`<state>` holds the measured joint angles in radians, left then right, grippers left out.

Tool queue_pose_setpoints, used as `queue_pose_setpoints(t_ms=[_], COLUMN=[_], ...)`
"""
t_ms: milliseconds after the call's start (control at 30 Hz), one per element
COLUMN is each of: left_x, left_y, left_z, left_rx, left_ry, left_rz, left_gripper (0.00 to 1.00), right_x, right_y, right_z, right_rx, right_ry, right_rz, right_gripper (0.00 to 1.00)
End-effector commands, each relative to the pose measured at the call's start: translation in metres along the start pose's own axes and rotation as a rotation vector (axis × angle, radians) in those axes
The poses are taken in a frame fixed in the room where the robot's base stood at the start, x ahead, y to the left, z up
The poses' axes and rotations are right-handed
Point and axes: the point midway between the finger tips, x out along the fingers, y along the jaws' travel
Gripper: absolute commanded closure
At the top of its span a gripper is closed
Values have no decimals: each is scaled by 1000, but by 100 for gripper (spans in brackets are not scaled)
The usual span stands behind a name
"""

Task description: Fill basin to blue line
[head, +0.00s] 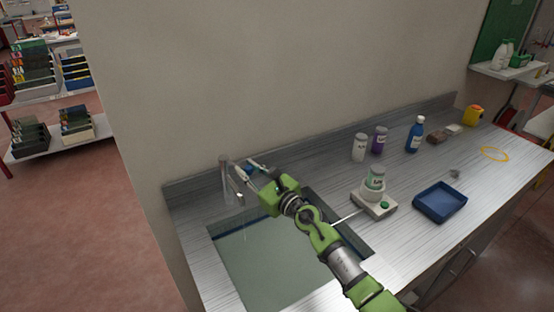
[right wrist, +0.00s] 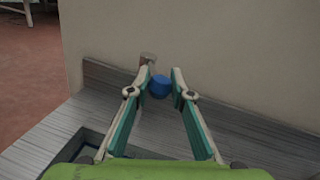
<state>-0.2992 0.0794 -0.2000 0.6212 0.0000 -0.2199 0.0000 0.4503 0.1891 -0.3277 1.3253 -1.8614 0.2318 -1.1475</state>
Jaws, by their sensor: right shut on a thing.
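The basin (head: 352,240) is sunk into the metal counter, with a grey-green surface inside that looks like water. The blue line (head: 240,229) runs along its back wall, just above that surface. A metal tap (head: 227,182) stands behind the basin. Its blue knob (head: 254,166) also shows in the right wrist view (right wrist: 160,87), between the fingertips. My right gripper (head: 250,172) is shut on the blue knob, and its arm reaches across the basin, hiding part of it. I cannot make out a stream of water. My left gripper is not in view.
Right of the basin are a white device (head: 376,206) with a labelled cup (head: 376,177), a blue tray (head: 440,202) and a blue bottle (head: 415,135). A white jar (head: 359,147) and a purple jar (head: 379,140) stand by the back wall.

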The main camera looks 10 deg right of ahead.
Motion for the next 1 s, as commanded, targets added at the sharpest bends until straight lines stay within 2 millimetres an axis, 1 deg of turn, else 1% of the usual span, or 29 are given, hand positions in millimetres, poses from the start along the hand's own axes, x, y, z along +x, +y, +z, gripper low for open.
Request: queue_pose_setpoints(t_ms=[33, 100, 367, 400, 467, 700, 833, 933, 1000], left_x=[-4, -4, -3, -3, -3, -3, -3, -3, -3], left_y=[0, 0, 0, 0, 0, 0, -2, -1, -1], left_z=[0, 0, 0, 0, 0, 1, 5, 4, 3], left_rx=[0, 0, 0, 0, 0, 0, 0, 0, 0], left_ry=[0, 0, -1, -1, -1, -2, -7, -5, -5], left_rz=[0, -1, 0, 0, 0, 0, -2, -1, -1], left_gripper=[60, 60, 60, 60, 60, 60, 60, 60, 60], right_x=[4, 6, 6, 6, 6, 7, 5, -1, -10], right_y=[8, 13, 13, 13, 13, 12, 12, 12, 12], right_z=[1, 1, 0, 0, 0, 2, 2, 2, 1], right_rx=[-2, -4, -6, -6, -5, -5, -6, -5, -6], right_ry=[5, 3, 3, 3, 3, 0, 0, 0, 1], right_rz=[6, 6, 6, 6, 6, 4, 4, 5, 5], right_gripper=[100, 100, 100, 77, 62, 62, 62, 62, 62])
